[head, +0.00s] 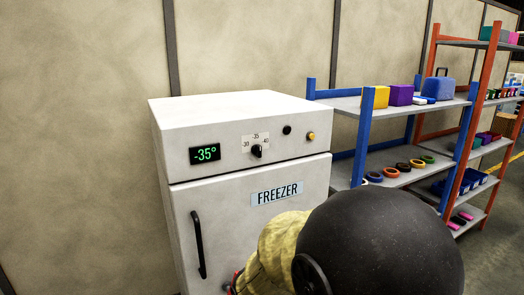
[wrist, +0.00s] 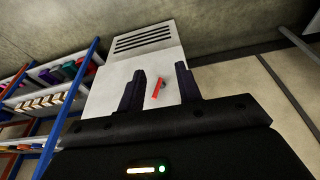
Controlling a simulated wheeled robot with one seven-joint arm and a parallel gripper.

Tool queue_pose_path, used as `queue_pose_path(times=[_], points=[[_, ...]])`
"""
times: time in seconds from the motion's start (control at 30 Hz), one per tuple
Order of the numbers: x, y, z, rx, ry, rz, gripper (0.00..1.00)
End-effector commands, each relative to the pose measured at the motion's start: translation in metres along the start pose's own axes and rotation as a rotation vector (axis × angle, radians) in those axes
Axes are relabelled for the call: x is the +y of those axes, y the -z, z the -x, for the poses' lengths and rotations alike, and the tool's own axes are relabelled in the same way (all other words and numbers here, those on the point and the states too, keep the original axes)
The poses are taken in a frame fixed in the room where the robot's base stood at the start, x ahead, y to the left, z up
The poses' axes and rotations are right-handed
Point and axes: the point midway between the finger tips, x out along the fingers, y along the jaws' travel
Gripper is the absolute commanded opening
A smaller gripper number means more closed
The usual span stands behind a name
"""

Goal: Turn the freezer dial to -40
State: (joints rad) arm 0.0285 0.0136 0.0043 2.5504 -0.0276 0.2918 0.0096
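The white freezer (head: 190,240) stands against the wall in the head view, its door closed. Its green display (head: 205,153) reads -35°. The small black dial (head: 256,151) sits under a scale plate marked -30, -35 and -40. The knob is too small to read its pointer surely. My gripper (wrist: 160,72) shows in the wrist view with its two dark fingers apart and nothing clearly held. A white cabinet face with dark vent slots lies beyond the fingers. My arm fills the lower right of the head view and hides the gripper there.
A small red piece (wrist: 157,88) shows between the fingers; I cannot tell what it is. A black door handle (head: 198,245) is on the freezer's left. A black knob (head: 287,130) and a yellow button (head: 311,136) sit right of the dial. Loaded shelves (head: 345,105) stand to the right.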

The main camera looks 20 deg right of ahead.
Motion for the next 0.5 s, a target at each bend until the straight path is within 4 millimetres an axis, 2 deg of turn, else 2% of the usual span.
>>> queue_pose_path(times=[0.27, 0.4, 0.5], points=[[0.069, 0.104, 0.036, 0.353, -0.077, -0.038, 0.35], [0.107, 0.158, 0.065, 0.574, -0.091, -0.038, 0.35], [0.133, 0.189, 0.090, 0.728, -0.086, -0.034, 0.35]])
